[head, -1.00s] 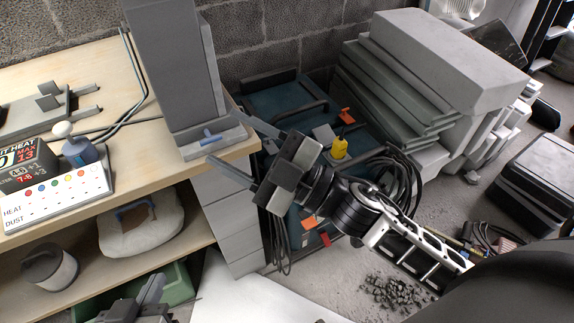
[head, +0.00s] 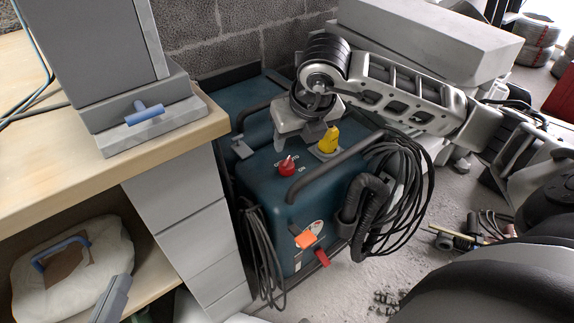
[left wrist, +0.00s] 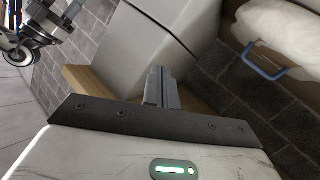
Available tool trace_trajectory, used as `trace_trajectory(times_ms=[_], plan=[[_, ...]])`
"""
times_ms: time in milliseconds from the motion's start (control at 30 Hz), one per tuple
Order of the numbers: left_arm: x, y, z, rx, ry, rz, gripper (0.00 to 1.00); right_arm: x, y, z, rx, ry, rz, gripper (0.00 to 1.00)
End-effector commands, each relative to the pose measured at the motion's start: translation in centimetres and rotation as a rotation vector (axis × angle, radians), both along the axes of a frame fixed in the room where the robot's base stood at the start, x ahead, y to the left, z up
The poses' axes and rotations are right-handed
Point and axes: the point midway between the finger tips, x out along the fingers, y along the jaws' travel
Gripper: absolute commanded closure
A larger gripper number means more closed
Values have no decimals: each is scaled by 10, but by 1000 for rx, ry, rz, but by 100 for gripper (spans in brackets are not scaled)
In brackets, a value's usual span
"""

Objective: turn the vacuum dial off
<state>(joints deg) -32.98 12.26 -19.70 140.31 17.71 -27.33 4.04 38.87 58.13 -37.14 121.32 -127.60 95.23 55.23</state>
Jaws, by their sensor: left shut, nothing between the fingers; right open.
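The vacuum (head: 262,185) is a teal box on the floor beside the bench. Its red dial (head: 287,166) sits on the top with small white lettering around it; I cannot read its setting surely. A yellow knob or plug (head: 329,141) stands on a grey plate right of the dial. My right gripper (head: 297,138) is open and empty, pointing down just above and behind the red dial, apart from it as far as I can tell. My left gripper (head: 112,298) is shut and empty, low at the left by the bench; its fingers show in the left wrist view (left wrist: 160,88).
A handle bar (head: 330,168) crosses the vacuum's top near the dial. Black cables (head: 405,190) and a hose hang on its right side. The wooden bench (head: 200,125) with a grey machine stands left. Grey slabs (head: 430,40) are stacked behind my right arm.

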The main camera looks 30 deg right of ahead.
Motion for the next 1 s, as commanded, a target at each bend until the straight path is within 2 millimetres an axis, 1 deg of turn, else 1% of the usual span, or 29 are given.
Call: trace_trajectory(times_ms=[33, 200, 400, 500, 600, 733, 967, 1000], plan=[[1, -1, -3, -19, -5, 0, 100, 4, -1, -16, 0, 4, -1, 45], [1, -4, 1, -84, -16, -8, 100, 18, -3, -51, 3, 4, 1, 45], [0, -6, 4, -153, -25, -17, 100, 33, -6, -85, 2, 2, 1, 45], [2, -5, 9, -160, -53, -13, 100, 38, -6, -96, 4, 1, 2, 45], [5, -4, 13, -159, -87, -8, 100, 41, -7, -103, 3, 1, 2, 45], [9, -4, 21, -158, -124, -8, 100, 43, -7, -106, 1, 0, 3, 45], [7, -5, 21, -148, -126, -17, 100, 43, -7, -105, 2, 0, 3, 45], [7, -5, 21, -148, -125, -18, 100, 43, -7, -105, 2, 1, 3, 53]])
